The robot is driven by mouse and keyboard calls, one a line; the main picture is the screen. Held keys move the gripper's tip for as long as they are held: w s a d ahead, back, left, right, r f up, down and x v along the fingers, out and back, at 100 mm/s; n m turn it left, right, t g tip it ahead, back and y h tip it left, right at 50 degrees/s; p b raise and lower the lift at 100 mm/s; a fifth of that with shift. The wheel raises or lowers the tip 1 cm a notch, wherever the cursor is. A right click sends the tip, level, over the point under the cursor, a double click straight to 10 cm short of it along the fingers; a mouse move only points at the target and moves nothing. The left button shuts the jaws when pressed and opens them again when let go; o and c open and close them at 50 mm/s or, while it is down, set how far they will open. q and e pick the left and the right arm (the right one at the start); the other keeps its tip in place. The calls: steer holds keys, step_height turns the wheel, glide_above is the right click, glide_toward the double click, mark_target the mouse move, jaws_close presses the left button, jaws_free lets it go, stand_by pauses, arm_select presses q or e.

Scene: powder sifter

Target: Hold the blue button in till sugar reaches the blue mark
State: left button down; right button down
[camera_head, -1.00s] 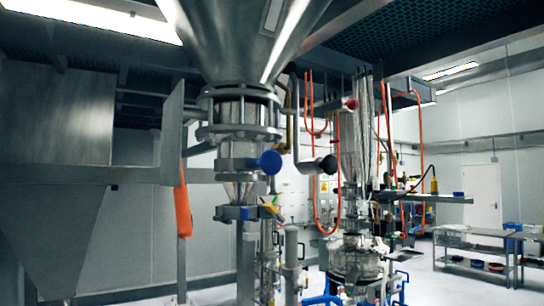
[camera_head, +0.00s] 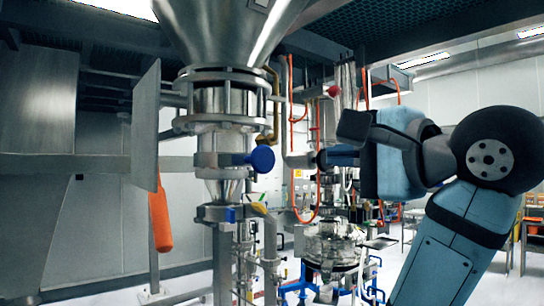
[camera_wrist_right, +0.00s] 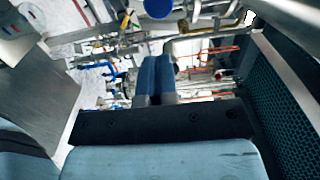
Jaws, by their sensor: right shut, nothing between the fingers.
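The blue button (camera_head: 262,158) is a round blue knob on the right side of the steel column below the hopper. It also shows at the top edge of the right wrist view (camera_wrist_right: 158,8). My right gripper (camera_head: 328,158) is to the right of the button in the head view, its dark blue fingers pointing left and apart from it. In the right wrist view the fingers (camera_wrist_right: 155,62) are together with nothing between them. I cannot make out sugar or a blue mark on the column. My left gripper is not in view.
The steel hopper (camera_head: 228,30) stands above the column. A horizontal pipe (camera_head: 298,161) lies close by my right fingertips in the picture. An orange handle (camera_head: 160,220) hangs from a plate at left. A second vessel (camera_head: 332,245) with pipes stands behind.

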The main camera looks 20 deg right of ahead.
mark_target(267, 158)
steer(key=x, duration=1.4)
steer(key=shift+x, duration=1.2)
stand_by(5.4)
